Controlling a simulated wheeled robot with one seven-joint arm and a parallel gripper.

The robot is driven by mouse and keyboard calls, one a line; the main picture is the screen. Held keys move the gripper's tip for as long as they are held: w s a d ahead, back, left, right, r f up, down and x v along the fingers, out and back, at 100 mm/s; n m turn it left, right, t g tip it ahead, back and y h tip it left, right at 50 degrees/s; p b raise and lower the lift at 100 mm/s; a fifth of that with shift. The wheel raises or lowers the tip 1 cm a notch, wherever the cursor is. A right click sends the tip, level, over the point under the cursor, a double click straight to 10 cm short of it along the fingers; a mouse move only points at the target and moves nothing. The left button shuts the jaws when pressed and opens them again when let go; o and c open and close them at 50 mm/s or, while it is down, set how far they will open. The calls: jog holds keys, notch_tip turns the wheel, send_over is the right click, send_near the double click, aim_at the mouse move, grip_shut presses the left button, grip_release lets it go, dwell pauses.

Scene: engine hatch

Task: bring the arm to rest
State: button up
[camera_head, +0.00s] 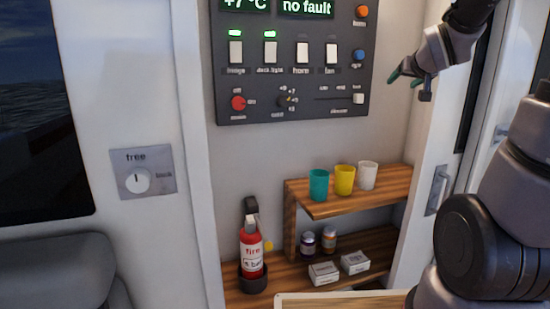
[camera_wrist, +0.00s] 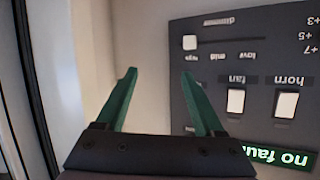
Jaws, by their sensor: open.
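My gripper (camera_head: 406,82) is at the upper right of the head view, just right of the dark control panel (camera_head: 290,85). In the wrist view its two green fingers (camera_wrist: 158,100) are spread apart with nothing between them. Behind them is bare pale wall, and the control panel (camera_wrist: 250,90) appears upside down at the right. The gripper looks apart from the panel; the exact gap cannot be told. My arm comes in from the right side of the head view, and part of it is out of the picture.
A wooden shelf (camera_head: 330,208) below holds a teal cup (camera_head: 319,185), a yellow cup (camera_head: 344,180) and a white cup (camera_head: 368,176). A red fire extinguisher (camera_head: 251,250) stands at the lower left. A door handle (camera_head: 437,189) is near my arm. The wall between panel and shelf is clear.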

jog(key=s+a+f+g+y, duration=0.1)
jog(key=s+a, duration=0.3)
jog(key=s, duration=0.4)
jog(key=s+a+f+g+y, duration=0.1)
jog(key=s+a+g, duration=0.2)
jog(key=s, duration=0.5)
jog(key=s+a+m+g+y, duration=0.1)
jog(key=s+a+g, duration=0.1)
jog(key=s+a, duration=0.3)
jog(key=s, duration=0.3)
jog(key=shift+a+f+y, duration=0.15)
jog(key=shift+f+y, duration=0.15)
jog(key=shift+f, duration=0.1)
dwell(1.0)
